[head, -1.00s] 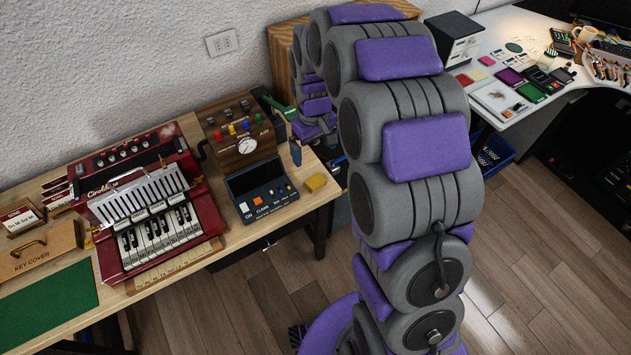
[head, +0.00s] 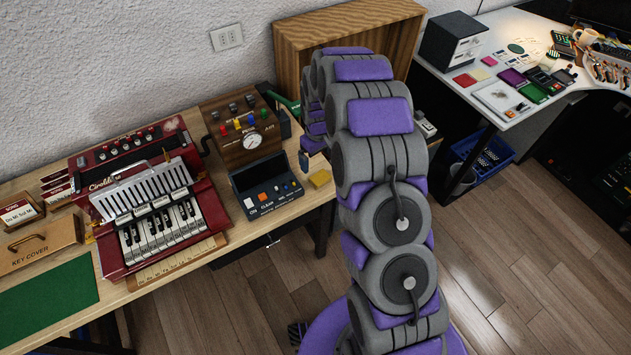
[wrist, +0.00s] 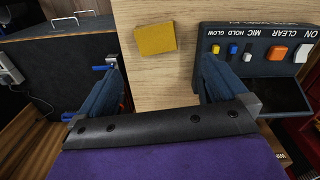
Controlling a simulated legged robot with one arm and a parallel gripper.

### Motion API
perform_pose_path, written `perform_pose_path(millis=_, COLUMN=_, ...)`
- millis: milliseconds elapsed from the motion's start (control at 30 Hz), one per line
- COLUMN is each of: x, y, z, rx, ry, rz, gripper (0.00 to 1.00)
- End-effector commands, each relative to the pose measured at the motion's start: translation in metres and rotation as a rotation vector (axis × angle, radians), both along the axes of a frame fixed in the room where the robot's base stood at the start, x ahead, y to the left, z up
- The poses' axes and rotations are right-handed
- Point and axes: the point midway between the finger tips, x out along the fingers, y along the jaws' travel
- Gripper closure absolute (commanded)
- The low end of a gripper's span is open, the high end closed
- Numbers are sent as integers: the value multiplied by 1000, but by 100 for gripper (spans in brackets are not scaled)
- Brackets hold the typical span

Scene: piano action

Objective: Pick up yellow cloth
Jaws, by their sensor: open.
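The yellow cloth (head: 320,178) is a small block-like folded piece. It lies on the right end of the wooden table, just right of the dark control panel with buttons. In the wrist view the yellow cloth (wrist: 155,39) lies on bare wood, beyond and between my fingers. My gripper (wrist: 160,62) is open, its two fingers wide apart with nothing between them. In the head view my arm curves over towards the table end and hides most of the gripper; the cloth shows beside it.
The button panel (head: 265,188) stands close beside the cloth. A wooden box with a gauge (head: 243,132) and a red accordion-like keyboard (head: 150,195) stand further left. A wooden cabinet (head: 292,62) stands behind my arm. The table's front edge is close to the cloth.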

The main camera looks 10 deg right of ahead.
Motion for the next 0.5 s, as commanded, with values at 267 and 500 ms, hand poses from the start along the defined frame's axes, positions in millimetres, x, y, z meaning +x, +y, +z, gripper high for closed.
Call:
perform_pose_path(millis=267, x=-1, y=-3, z=-45, rx=3, ry=0, rz=-2, gripper=0)
perform_pose_path(millis=500, x=-2, y=8, z=-62, rx=-7, ry=2, rz=0, gripper=0)
